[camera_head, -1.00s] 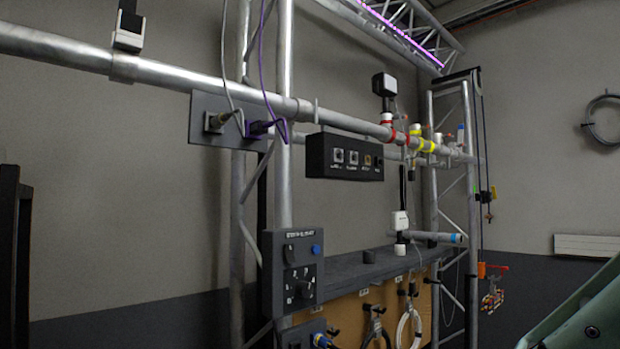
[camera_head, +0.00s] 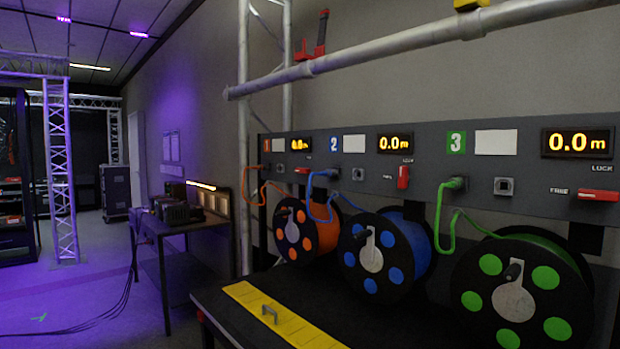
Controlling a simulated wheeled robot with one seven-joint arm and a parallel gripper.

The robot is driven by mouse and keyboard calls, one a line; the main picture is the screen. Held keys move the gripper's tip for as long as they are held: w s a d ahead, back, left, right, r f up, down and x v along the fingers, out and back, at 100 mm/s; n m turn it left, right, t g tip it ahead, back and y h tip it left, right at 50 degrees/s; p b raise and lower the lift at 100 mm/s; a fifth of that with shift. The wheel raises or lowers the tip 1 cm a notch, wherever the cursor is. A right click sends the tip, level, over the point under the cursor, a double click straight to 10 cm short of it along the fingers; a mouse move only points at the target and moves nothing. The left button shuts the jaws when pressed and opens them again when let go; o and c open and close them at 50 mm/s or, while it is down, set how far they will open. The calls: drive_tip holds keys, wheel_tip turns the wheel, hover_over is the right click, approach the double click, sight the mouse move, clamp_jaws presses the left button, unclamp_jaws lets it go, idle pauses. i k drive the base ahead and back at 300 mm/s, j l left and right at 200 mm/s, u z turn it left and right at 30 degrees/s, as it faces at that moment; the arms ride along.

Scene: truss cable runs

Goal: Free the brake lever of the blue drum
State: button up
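The blue drum (camera_head: 413,238) is the middle one of three cable drums. It has a black front flange with blue discs and a pale hub with a crank. Above it, a grey panel (camera_head: 355,201) carries a green-backed 3, a blue-backed 2 and an orange 1. The blue drum's red brake lever (camera_head: 403,178) stands upright below the small LOCK mark; the FREE mark is to its left. My gripper is not in view.
An orange drum (camera_head: 325,228) stands left, a green drum (camera_head: 545,250) right. Their red levers (camera_head: 300,171) (camera_head: 598,195) lie roughly level. A yellow strip with a handle (camera_head: 285,318) lies in front. Open floor (camera_head: 100,290) is left.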

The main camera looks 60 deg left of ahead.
sight(403, 176)
drive_tip(key=u, duration=1.6)
